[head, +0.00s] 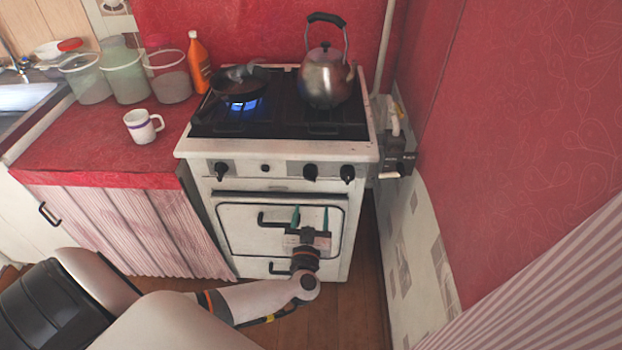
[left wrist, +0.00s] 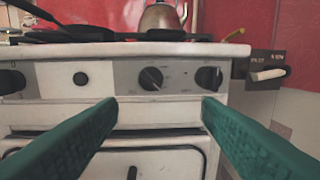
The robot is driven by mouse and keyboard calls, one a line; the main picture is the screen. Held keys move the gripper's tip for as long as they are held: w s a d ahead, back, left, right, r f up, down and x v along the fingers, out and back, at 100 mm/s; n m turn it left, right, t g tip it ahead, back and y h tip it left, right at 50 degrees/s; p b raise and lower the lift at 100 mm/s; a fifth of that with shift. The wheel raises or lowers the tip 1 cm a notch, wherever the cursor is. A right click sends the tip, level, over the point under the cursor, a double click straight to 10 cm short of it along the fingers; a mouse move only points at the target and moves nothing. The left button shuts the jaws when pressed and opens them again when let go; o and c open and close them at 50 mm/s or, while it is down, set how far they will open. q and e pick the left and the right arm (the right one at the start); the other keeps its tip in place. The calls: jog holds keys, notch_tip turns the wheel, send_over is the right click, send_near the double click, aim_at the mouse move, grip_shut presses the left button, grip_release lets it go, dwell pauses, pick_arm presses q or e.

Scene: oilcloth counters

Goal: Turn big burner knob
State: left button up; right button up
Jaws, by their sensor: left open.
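The white stove (head: 190,149) has black knobs on its front panel: a left knob (head: 221,170), a middle-right knob (head: 310,172) and a far-right knob (head: 347,173). I cannot tell which one is for the big burner. My left gripper (head: 311,217) is open and empty in front of the oven door, below the two right knobs, with its green fingers apart. In the left wrist view the middle-right knob (left wrist: 151,78) and far-right knob (left wrist: 208,77) show just above and beyond the fingertips, untouched. My right gripper is not in view.
A blue flame (head: 243,106) burns under a pan (head: 240,86); a kettle (head: 327,80) stands on the right burners. The oven handle (head: 272,220) juts out near my fingers. A wall closes the right side. A mug (head: 143,127) stands on the red counter (head: 90,150).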

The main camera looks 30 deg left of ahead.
aim_at(310, 180)
pick_arm(q)
jog(key=shift+n+g+y, duration=0.4)
jog(key=shift+g+y, duration=0.1)
jog(key=x, duration=0.4)
jog(key=b+x, duration=0.1)
jog(key=x, duration=0.7)
jog(key=shift+a+r, duration=0.3)
jog(key=shift+r, duration=0.1)
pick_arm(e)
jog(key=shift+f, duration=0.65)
